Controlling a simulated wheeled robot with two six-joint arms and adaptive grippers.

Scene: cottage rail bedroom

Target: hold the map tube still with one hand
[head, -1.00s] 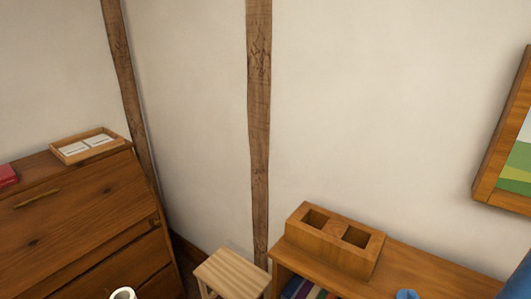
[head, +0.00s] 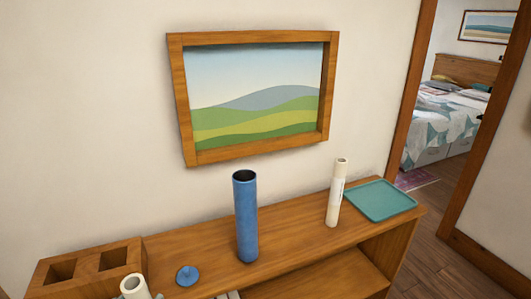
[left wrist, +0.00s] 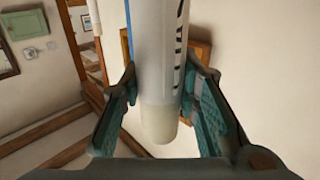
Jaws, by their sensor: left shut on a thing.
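The blue map tube (head: 246,220) stands upright on the wooden shelf unit, its dark top end open. A round blue cap (head: 187,275) with a small knob lies on the shelf to its left, apart from it. My left gripper (left wrist: 160,88) is shut on a white paper roll (left wrist: 160,50) with black markings, seen in the left wrist view. A white roll end (head: 134,287) shows at the bottom left of the head view, apart from the tube. My right gripper is in no view.
Another white roll (head: 336,193) stands upright on the shelf unit (head: 290,250), beside a teal tray (head: 380,200). A two-hole wooden block (head: 90,273) is at the left. A framed landscape (head: 252,97) hangs above. A doorway opens at the right.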

